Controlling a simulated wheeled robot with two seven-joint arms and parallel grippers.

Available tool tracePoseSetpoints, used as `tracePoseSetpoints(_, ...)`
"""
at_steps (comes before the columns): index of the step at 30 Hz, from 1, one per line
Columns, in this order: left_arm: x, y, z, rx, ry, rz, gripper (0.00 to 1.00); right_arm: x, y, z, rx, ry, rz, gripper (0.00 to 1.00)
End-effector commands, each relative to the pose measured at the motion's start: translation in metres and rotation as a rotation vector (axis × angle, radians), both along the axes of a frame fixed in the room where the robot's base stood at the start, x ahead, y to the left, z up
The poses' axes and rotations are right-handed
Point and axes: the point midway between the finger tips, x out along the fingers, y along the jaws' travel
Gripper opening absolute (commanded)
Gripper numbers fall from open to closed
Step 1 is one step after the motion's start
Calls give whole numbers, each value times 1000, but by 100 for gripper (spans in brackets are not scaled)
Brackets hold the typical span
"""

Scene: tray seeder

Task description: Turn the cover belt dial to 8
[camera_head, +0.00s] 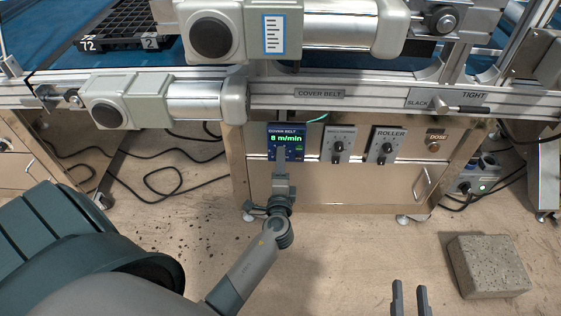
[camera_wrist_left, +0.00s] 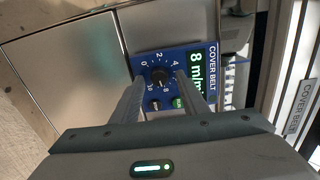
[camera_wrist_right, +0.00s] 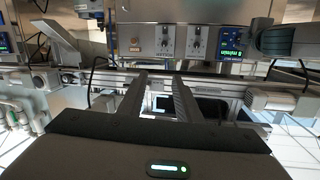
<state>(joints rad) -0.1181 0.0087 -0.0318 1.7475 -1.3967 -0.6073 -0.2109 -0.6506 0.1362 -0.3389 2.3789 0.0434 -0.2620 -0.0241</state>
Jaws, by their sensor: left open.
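The cover belt panel (camera_head: 286,136) is blue, with a green display reading 8 m/min in the head view. In the left wrist view the black cover belt dial (camera_wrist_left: 160,76) sits in a ring of numbers, its light mark toward the 8. My left gripper (camera_wrist_left: 156,84) is open, its fingers on either side of the dial with gaps showing; contact cannot be seen. In the head view my left gripper (camera_head: 281,160) hides the dial. My right gripper (camera_head: 410,288) is open and empty above the floor; it also shows in the right wrist view (camera_wrist_right: 160,78).
Right of the panel are a grey dial plate (camera_head: 337,144), the roller dial plate (camera_head: 385,146) and a dose button (camera_head: 434,146). The conveyor rail (camera_head: 370,98) and motors overhang the cabinet. A concrete block (camera_head: 488,266) stands on the floor at right.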

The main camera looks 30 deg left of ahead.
Motion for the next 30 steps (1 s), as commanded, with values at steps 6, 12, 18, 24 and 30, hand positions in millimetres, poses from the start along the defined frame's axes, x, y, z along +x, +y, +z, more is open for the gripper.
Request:
tracePoseSetpoints(6, -19, -12, 0, -2, 1, -1, 40, 0, 0, 0, 0, -3, 0, 31)
tracePoseSetpoints(12, -49, -31, 1, -3, 3, 0, 40, 1, 0, 4, 6, -23, -3, 31)
tracePoseSetpoints(18, -84, -53, 3, -3, 3, 0, 40, 0, 2, 11, 19, -72, -1, 31)
tracePoseSetpoints(24, -116, -74, 5, -2, 3, -1, 40, -1, 5, 24, 41, -136, -1, 31)
tracePoseSetpoints(30, -136, -87, 7, -1, 2, -1, 40, -3, 6, 33, 57, -183, -2, 31)
